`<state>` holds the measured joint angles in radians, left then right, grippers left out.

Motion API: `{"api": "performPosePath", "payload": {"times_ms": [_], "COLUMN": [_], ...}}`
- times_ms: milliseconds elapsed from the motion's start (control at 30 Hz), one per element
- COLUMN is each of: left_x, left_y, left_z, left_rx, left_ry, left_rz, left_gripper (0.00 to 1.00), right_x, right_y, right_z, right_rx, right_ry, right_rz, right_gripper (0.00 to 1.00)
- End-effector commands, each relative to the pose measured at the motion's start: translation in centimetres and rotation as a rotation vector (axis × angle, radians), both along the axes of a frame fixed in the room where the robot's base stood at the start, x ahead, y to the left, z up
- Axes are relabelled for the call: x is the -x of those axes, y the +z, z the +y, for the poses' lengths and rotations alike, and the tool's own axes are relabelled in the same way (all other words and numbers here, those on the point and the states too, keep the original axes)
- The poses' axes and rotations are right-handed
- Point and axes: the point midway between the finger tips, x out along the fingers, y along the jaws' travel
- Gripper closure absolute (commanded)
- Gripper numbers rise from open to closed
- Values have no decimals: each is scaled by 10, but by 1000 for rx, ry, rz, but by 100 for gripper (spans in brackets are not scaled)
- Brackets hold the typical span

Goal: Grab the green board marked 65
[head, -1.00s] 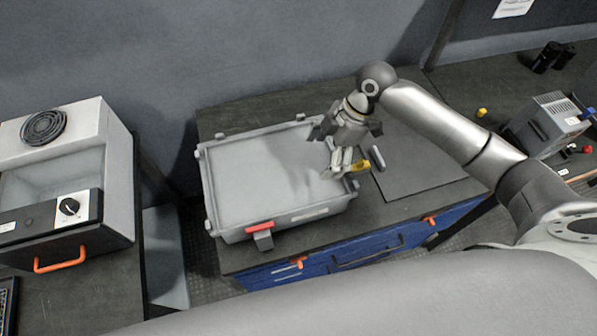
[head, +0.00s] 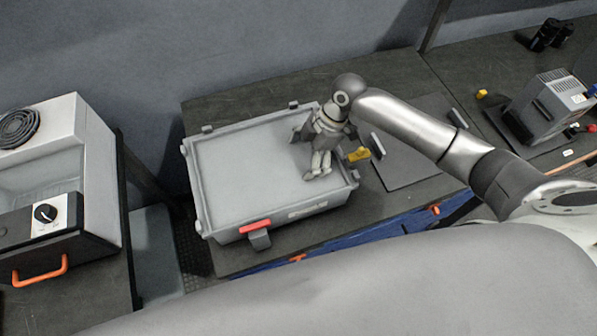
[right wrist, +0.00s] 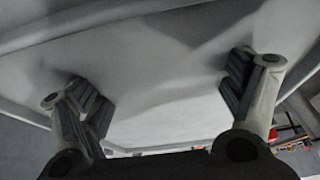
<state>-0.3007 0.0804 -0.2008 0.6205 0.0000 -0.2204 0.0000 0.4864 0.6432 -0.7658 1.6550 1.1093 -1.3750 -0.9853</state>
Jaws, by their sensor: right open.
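No green board marked 65 shows in either view. I cannot tell whether the fingertips touch that surface. My left gripper is not in view.
A yellow piece (head: 358,154) lies right of the case, beside a dark mat (head: 410,165). A grey device (head: 550,105) stands at the right. A machine with an orange handle (head: 40,270) stands at the left. A gap separates the two benches.

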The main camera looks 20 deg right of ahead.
Motion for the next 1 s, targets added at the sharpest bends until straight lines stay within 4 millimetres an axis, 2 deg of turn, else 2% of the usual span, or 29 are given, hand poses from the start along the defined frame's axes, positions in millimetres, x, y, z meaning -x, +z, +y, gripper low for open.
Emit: {"api": "performPosePath", "payload": {"times_ms": [200, 333, 633, 1000], "left_x": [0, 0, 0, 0], "left_y": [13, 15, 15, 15], "left_z": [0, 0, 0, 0], "left_rx": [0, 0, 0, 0], "left_ry": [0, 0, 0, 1], "left_rz": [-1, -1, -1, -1], "left_gripper": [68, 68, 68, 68], "right_x": [0, 0, -1, -1], "right_y": [-26, -42, -48, -48], "right_z": [6, 12, 14, 13], "right_rx": [0, 0, 2, 1], "right_ry": [-2, -2, 0, -1], "right_rz": [5, 4, 1, 1], "right_gripper": [12, 12, 12, 59]}}
